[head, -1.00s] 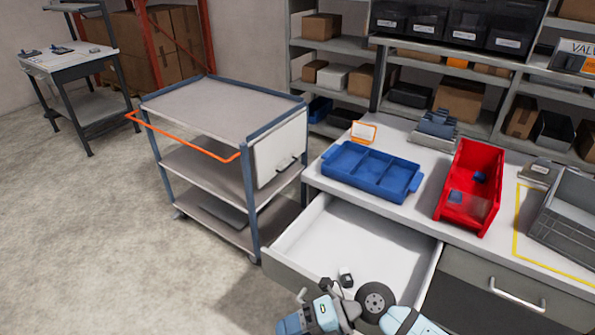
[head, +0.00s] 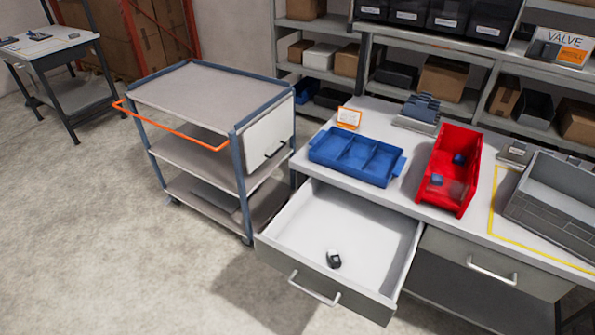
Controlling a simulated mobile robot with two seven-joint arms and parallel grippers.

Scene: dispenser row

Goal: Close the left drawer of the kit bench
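The left drawer (head: 345,225) of the kit bench (head: 395,197) is pulled out, with its white interior showing. Its grey front (head: 345,292) faces me and carries a bar handle (head: 314,289). A small black and white object (head: 333,259) lies on the drawer floor near the front. Neither of my grippers is in view, so nothing of mine shows at the handle.
The right drawer (head: 500,262) is shut. On the bench top are a blue divided tray (head: 356,159), a red bin (head: 448,170) and a grey crate (head: 560,205). A shelf cart (head: 210,95) stands close left of the drawer. The floor in front is clear.

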